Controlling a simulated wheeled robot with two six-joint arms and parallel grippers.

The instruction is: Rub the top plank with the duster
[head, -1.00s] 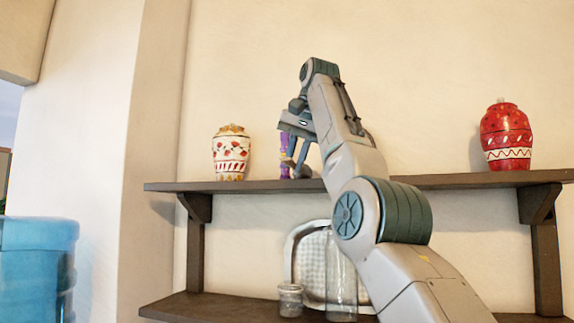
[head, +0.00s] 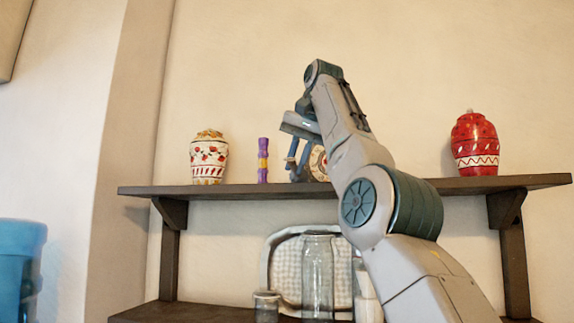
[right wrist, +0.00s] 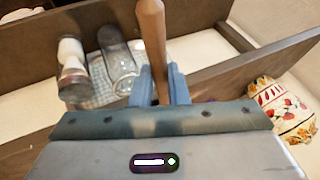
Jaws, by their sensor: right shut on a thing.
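The top plank (head: 230,191) is a dark brown wall shelf board running across the head view, and part of it shows in the right wrist view (right wrist: 250,66). My right gripper (head: 297,172) is just over this plank, left of its middle. In the right wrist view its blue fingers (right wrist: 158,88) are shut on a brown wooden handle, which I take for the duster (right wrist: 151,38). The duster's head is hidden, so I cannot tell whether it touches the plank. My left gripper is not in view.
On the top plank stand a white-and-red vase (head: 208,158), a purple-and-yellow object (head: 263,160), a round patterned item (head: 318,163) partly behind my gripper, and a red vase (head: 475,144). Glass jars (head: 317,270) and a tray (head: 285,262) stand on the lower plank (head: 180,313).

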